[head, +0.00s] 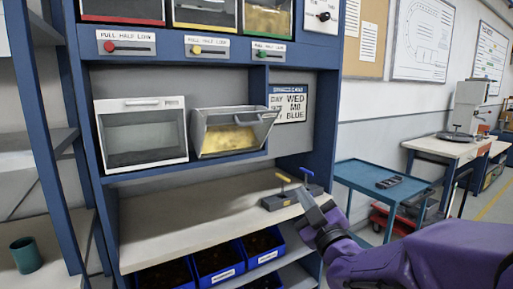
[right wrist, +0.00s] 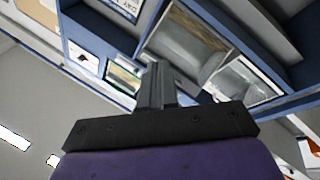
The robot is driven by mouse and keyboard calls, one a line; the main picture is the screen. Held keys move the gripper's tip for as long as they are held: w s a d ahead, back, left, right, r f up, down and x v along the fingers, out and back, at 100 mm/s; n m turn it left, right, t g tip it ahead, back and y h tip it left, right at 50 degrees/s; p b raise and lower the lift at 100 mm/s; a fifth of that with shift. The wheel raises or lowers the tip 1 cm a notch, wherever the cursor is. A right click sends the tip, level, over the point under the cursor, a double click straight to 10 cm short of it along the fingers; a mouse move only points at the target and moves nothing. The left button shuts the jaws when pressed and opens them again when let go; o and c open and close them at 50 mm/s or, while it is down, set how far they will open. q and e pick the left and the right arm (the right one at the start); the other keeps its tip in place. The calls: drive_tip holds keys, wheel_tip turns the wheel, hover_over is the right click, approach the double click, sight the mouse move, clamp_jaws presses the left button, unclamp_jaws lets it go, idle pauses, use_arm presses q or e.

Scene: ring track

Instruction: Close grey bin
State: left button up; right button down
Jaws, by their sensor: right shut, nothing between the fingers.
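The grey bin (head: 232,131) sits on the shelf of the blue rack in the head view, tilted forward with its top open. Yellow contents show inside it, and it has a handle along its top front edge. My right gripper (head: 308,200) is below and to the right of the bin, in front of the lower shelf, apart from it. Its fingers are together and empty; they also show in the right wrist view (right wrist: 156,85). My left gripper is not in view.
A white-framed bin (head: 145,133) stands upright left of the grey bin. Small yellow- and blue-handled fixtures (head: 281,200) sit on the lower shelf (head: 185,235) near my right gripper. Blue bins (head: 217,259) are below. A blue cart (head: 365,175) stands right of the rack.

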drive_tip(key=s+a+r+n+y, duration=0.1)
drive_tip(key=a+r+n+y, duration=0.5)
drive_tip(key=n, duration=0.4)
drive_tip(key=w+a+r+n+p, duration=0.1)
drive_tip(key=w+r+p, duration=0.1)
drive_tip(key=w, duration=0.1)
drive_tip(key=w+a+r+n+p, duration=0.1)
drive_tip(key=w+r+p, duration=0.2)
drive_tip(key=w, duration=0.1)
drive_tip(key=w+a+r+p, duration=0.1)
drive_tip(key=w+r+p, duration=0.1)
drive_tip(key=w, duration=0.1)
drive_tip(key=shift+w+a+r+n+h+p, duration=0.2)
drive_tip(key=shift+w+a+n+h+p, duration=0.1)
drive_tip(key=shift+a+n, duration=0.1)
drive_tip(key=shift+w+a, duration=0.2)
drive_tip(key=shift+w, duration=0.25)
